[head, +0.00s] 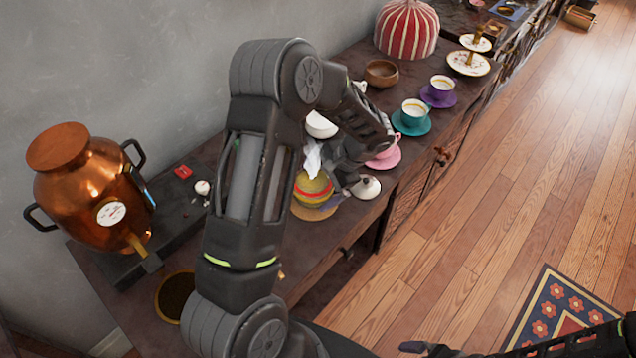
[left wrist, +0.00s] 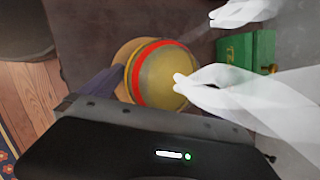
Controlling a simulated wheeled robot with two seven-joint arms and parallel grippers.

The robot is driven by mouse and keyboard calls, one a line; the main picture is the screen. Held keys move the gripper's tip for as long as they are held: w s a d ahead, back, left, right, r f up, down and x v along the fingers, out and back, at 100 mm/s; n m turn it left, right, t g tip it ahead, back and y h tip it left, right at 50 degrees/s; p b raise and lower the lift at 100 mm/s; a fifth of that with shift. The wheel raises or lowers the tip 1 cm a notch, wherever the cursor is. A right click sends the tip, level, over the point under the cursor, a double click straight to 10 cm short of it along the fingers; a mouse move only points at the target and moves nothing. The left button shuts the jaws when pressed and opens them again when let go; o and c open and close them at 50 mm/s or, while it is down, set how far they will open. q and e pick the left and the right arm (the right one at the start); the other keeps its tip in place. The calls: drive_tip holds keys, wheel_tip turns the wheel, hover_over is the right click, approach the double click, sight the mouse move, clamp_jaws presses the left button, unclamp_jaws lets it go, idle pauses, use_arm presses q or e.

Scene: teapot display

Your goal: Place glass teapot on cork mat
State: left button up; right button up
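A round yellow-green pot with a red band (head: 313,187) stands on the table, and it also shows in the left wrist view (left wrist: 155,80). It looks like the teapot, but I cannot make out clear glass. A round tan cork mat (head: 315,213) lies under it, and its edge shows in the left wrist view (left wrist: 124,50). My left gripper (left wrist: 198,49) has pale fingers apart with nothing clearly between them. One fingertip overlaps the pot's edge; I cannot tell if it touches. In the head view my left arm hides part of the area. My right gripper (head: 425,349) is partly cut off at the bottom.
A copper urn (head: 95,185) stands at the left. Pink (head: 384,157), teal (head: 414,113) and purple (head: 440,91) cups line the front edge. A wooden bowl (head: 381,73) and striped cosy (head: 406,30) stand behind. A green box (left wrist: 248,50) is beside the pot.

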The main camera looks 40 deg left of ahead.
use_arm(q)
drive_tip(key=shift+r, duration=0.15)
drive_tip(key=b+v, duration=0.1)
drive_tip(key=v, duration=1.1)
